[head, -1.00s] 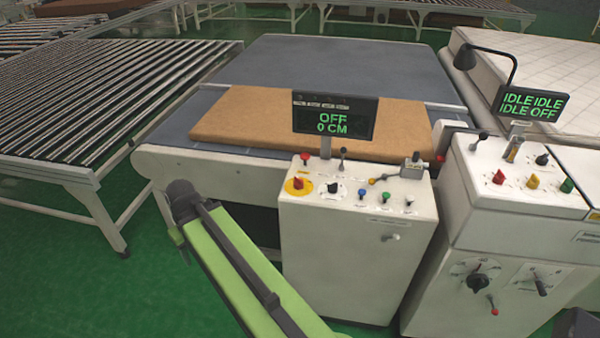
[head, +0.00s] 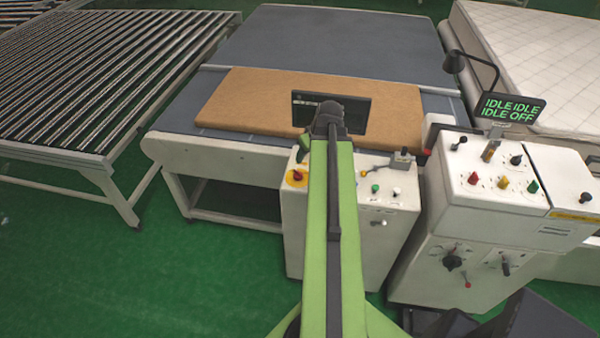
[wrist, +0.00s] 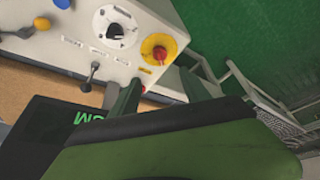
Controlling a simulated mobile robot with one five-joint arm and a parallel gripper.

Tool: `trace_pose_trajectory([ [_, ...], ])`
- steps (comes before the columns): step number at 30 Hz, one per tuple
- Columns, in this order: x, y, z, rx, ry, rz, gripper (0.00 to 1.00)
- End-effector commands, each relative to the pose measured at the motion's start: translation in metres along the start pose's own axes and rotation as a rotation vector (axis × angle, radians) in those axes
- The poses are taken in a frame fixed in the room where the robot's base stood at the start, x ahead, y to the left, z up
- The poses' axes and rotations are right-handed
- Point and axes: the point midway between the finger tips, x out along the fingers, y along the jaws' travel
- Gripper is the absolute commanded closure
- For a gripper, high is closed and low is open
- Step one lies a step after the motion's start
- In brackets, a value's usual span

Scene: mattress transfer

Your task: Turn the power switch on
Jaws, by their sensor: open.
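A white control box (head: 291,235) stands before the padded table, with a panel of knobs and levers on top. A red knob on a yellow round plate (head: 297,176) is at its left end; it also shows in the wrist view (wrist: 159,51). Beside it in the wrist view is a black knob on a white dial (wrist: 116,31). I cannot read which is labelled power. My gripper (head: 308,143) is open and empty over the panel, apart from both knobs. My arm hides the panel's middle.
The display (head: 355,115) behind the panel is partly hidden; a green letter shows in the wrist view. A brown slab (head: 235,100) lies on the table behind. A second console (head: 480,215) stands at right, its screen (head: 512,108) reading IDLE and OFF. Rollers (head: 95,80) are at left.

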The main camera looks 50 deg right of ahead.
Motion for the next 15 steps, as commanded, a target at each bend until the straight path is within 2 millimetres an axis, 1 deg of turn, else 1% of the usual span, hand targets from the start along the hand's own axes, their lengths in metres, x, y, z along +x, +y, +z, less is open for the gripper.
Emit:
trace_pose_trajectory([
  [1, 0.015, 0.000, 0.002, -0.001, 0.000, 0.000, 0.45],
  [15, 0.119, 0.001, 0.003, 0.000, 0.000, 0.000, 0.45],
])
